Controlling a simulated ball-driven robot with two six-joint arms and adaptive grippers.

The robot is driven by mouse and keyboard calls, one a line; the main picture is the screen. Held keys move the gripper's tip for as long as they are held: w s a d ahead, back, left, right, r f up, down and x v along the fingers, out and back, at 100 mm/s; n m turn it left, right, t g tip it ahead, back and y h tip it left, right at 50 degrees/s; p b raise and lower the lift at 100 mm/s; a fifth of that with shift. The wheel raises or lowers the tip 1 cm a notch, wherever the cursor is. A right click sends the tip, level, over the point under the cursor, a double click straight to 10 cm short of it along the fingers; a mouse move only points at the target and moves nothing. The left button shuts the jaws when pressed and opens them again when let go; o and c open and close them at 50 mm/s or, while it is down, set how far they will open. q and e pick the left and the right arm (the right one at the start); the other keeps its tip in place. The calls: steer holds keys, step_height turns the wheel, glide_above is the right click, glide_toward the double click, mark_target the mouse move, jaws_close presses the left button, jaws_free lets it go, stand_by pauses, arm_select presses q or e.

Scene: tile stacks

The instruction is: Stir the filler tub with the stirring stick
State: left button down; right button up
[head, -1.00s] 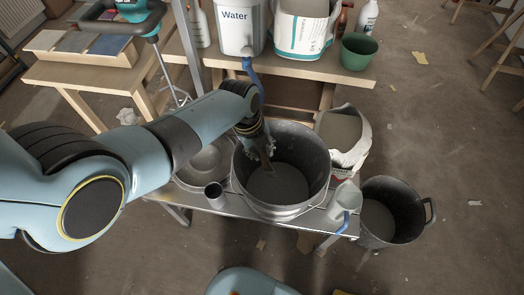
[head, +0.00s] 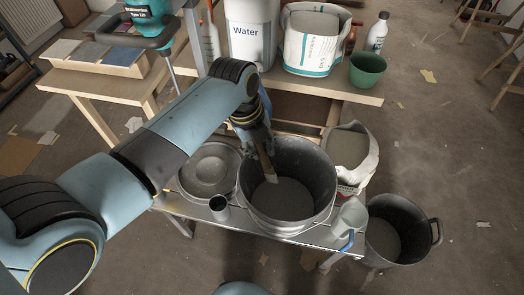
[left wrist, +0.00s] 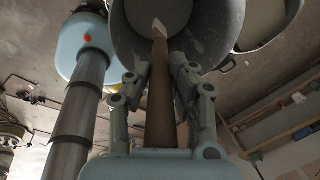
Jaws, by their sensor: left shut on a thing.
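The filler tub (head: 312,160), a large dark grey bucket with grey filler (head: 287,200) in its bottom, stands on a metal bench. My left gripper (head: 262,142) is over the tub's back left rim, pointing down, shut on the brown stirring stick (head: 267,164). The stick slants down into the tub, and its pale tip is near the filler; I cannot tell whether it touches. In the left wrist view the stick (left wrist: 160,95) runs between both fingers (left wrist: 160,100) into the tub (left wrist: 213,30). My right gripper is not in view.
A round metal lid or pan (head: 210,172) and a dark cup (head: 219,208) are left of the tub. A pale jug (head: 350,216), an open bag (head: 348,148) and a black handled bucket (head: 412,238) are to its right. A water container (head: 248,35) stands behind.

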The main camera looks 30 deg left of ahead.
arm_select(q)
steer(key=shift+v, duration=2.1)
steer(key=shift+w+d+v, duration=0.15)
steer(key=shift+v, duration=0.85)
steer(key=shift+w+d+v, duration=0.1)
steer(key=shift+w+v, duration=0.05)
steer(key=shift+v, duration=0.8)
steer(key=shift+r, duration=0.1)
